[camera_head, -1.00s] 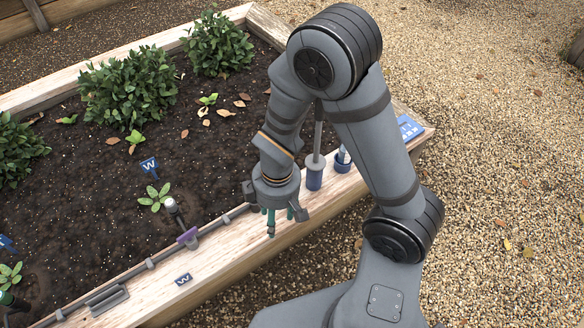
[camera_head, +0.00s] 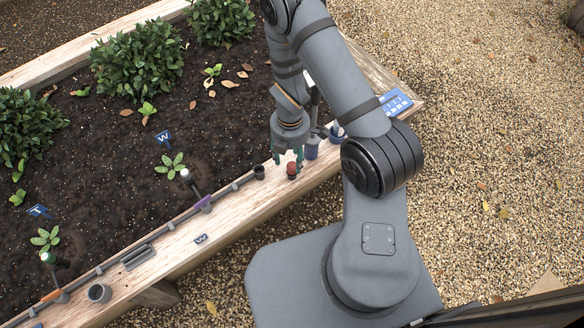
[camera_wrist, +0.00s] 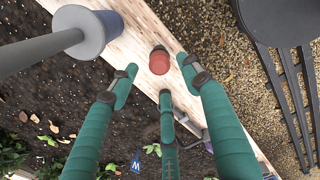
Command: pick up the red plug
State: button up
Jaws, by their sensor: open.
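The red plug (camera_head: 292,170) stands on the wooden edge of the raised bed, just below my gripper (camera_head: 287,157) in the head view. In the wrist view the red plug (camera_wrist: 159,61) is a short red cylinder with a dark part at its upper end. The green fingers of my gripper (camera_wrist: 158,76) are spread open around its near side in that view, with nothing between them. The plug looks apart from the fingers, but the exact gap cannot be told.
A blue cylinder with a grey disc and rod (camera_wrist: 82,30) stands close beside the plug. A blue lettered box (camera_head: 396,102) lies at the bed corner.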

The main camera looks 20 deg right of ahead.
aim_at(291, 166)
notch_tip(291, 166, down, 5)
jog(key=shift+s+f+b, duration=0.1)
jog(key=shift+b, duration=0.3)
jog(key=c, duration=1.1)
